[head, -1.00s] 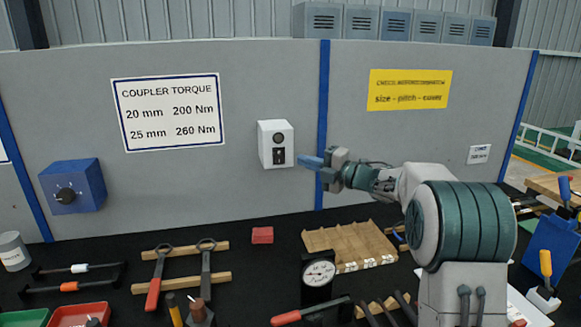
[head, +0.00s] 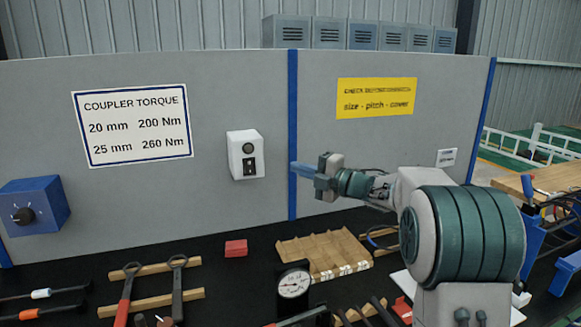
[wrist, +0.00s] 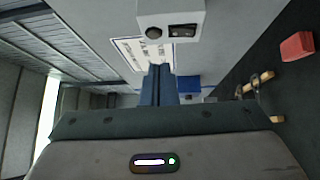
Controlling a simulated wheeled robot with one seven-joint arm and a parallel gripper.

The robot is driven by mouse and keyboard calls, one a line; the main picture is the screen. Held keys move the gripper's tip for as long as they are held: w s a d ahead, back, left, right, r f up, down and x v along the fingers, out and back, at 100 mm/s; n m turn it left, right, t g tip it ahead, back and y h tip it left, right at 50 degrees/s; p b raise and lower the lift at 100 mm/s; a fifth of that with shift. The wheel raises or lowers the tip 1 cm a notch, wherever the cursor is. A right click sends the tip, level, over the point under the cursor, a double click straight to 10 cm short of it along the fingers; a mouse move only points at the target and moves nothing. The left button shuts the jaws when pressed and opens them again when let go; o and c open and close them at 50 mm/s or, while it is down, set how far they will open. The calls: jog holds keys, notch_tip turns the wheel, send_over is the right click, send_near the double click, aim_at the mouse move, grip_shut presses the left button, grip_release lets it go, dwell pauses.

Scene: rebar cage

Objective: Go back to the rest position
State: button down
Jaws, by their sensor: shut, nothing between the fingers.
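My gripper (head: 303,170) is shut and empty, its blue fingers together and pointing left in the head view. It is raised above the bench, in front of the grey partition. The white switch box (head: 245,155) on the partition is to the left of the fingertips, with a visible gap between them. In the wrist view my closed fingers (wrist: 160,72) point towards the sign, and the switch box (wrist: 170,22) is at the top.
Below on the black bench (head: 225,275) are a red block (head: 236,248), a wooden rack (head: 322,252), a dial gauge (head: 293,284) and wrenches (head: 178,285). A blue box with a knob (head: 35,205) is on the partition at left. The air around my gripper is clear.

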jog(key=s+d+r+m+t+h, duration=0.2)
jog(key=d+m+t+h, duration=0.45)
jog(key=m+h, duration=0.4)
jog(key=s+d+f+m+g+h, duration=0.4)
jog(key=s+d+f+m+h, duration=0.25)
jog(key=s+m, duration=0.4)
jog(key=s+a+f+m+g, duration=0.1)
jog(key=s+f+m+g, duration=0.3)
jog(key=s, duration=0.9)
jog(key=s+a+f+m+g+y+p, duration=0.1)
jog(key=s+f+m+g, duration=0.3)
jog(key=s, duration=0.9)
notch_tip(320, 180, down, 5)
jog(key=shift+r+g+y, duration=0.1)
jog(key=shift+g+y, duration=0.2)
jog(key=shift+g, duration=0.75)
jog(key=shift+s, duration=0.1)
